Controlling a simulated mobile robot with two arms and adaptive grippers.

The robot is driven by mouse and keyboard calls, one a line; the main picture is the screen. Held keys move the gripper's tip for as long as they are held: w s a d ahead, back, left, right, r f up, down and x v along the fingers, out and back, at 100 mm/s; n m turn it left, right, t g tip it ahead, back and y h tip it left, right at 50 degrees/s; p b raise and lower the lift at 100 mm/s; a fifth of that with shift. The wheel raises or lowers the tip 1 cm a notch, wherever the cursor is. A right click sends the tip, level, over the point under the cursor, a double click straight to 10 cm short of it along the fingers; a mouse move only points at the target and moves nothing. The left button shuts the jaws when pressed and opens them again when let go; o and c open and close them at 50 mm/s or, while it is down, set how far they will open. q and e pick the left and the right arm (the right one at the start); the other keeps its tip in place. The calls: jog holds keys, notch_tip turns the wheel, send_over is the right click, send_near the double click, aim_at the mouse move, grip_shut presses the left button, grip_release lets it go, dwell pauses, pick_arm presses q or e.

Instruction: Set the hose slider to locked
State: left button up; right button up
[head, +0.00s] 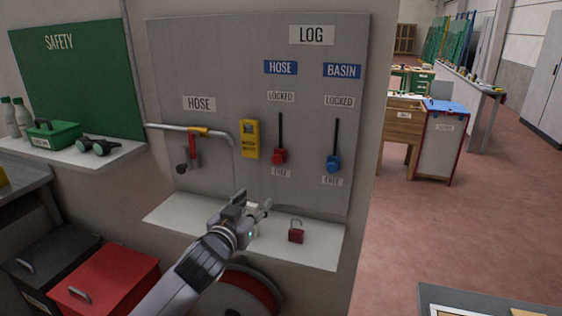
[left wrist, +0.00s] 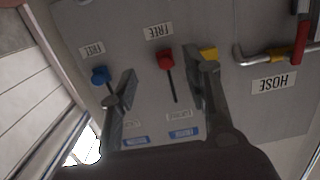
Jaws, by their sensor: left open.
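The hose slider is a red knob (head: 278,156) on a dark vertical slot under the blue HOSE sign. It sits at the slot's lower end, near the FREE label (head: 281,173); the LOCKED label (head: 281,97) is above the slot. My left gripper (head: 254,206) is open and empty, below the red knob and apart from it, over the white shelf. In the left wrist view, which is upside down, the red knob (left wrist: 165,61) shows beyond the spread fingers (left wrist: 163,90), roughly between them. My right gripper is not in view.
The blue basin slider (head: 333,163) is to the right, also low. A yellow box (head: 249,139) and a pipe with a red lever (head: 193,152) are to the left. A red padlock (head: 296,233) stands on the white shelf (head: 322,250) below the panel.

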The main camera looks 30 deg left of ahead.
pick_arm(q)
jog(key=t, duration=0.1)
send_near(276, 159)
jog(key=p+x, duration=0.4)
jog(key=x, duration=0.7)
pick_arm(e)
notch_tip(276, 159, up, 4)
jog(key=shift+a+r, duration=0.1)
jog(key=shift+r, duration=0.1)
pick_arm(q)
jog(key=shift+s, duration=0.1)
jog(key=c, duration=0.7)
jog(key=shift+f, duration=0.1)
grip_shut()
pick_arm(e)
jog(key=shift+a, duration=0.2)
